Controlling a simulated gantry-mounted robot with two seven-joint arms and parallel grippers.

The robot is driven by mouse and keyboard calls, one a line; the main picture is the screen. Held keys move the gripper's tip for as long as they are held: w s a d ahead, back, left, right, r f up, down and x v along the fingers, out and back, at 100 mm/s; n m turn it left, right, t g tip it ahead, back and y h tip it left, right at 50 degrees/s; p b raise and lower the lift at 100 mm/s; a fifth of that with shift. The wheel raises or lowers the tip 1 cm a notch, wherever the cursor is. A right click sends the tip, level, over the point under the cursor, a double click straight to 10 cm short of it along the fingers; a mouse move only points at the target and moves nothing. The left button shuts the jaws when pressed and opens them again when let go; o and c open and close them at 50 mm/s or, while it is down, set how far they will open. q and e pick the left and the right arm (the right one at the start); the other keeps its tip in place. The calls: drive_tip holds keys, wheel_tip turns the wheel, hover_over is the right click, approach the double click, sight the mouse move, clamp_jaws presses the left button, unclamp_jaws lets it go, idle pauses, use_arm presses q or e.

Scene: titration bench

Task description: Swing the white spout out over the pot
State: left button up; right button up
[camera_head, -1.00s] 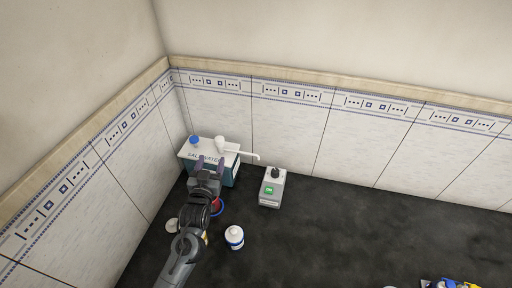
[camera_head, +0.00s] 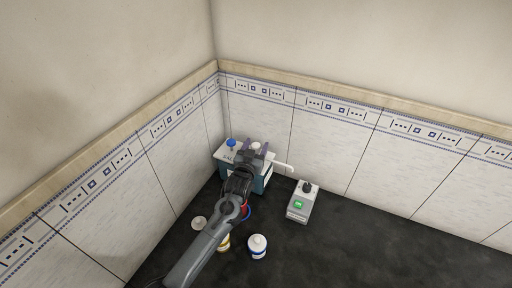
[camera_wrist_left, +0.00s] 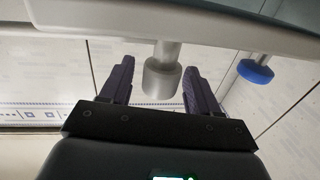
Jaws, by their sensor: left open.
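The white spout (camera_head: 281,167) reaches right from a box with a white top and teal sides (camera_head: 268,177), its tip toward the grey device. Its root is hidden by my gripper. My left gripper (camera_head: 255,150) is open over the box top, its purple fingers on either side of a white upright knob (camera_head: 255,145). In the left wrist view, the knob's pale cylinder (camera_wrist_left: 162,80) stands between the open fingers (camera_wrist_left: 153,82), with gaps at both sides. A red and blue round thing, perhaps the pot (camera_head: 247,211), is mostly hidden behind my arm. My right gripper is out of view.
A blue cap (camera_head: 231,142) is on the box top, left of the knob; it also shows in the wrist view (camera_wrist_left: 255,71). A grey device with a green display (camera_head: 300,204) stands right. A white jar (camera_head: 258,246) stands in front. Tiled walls close the corner behind.

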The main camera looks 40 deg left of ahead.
use_arm(q)
clamp_jaws()
idle(0.4)
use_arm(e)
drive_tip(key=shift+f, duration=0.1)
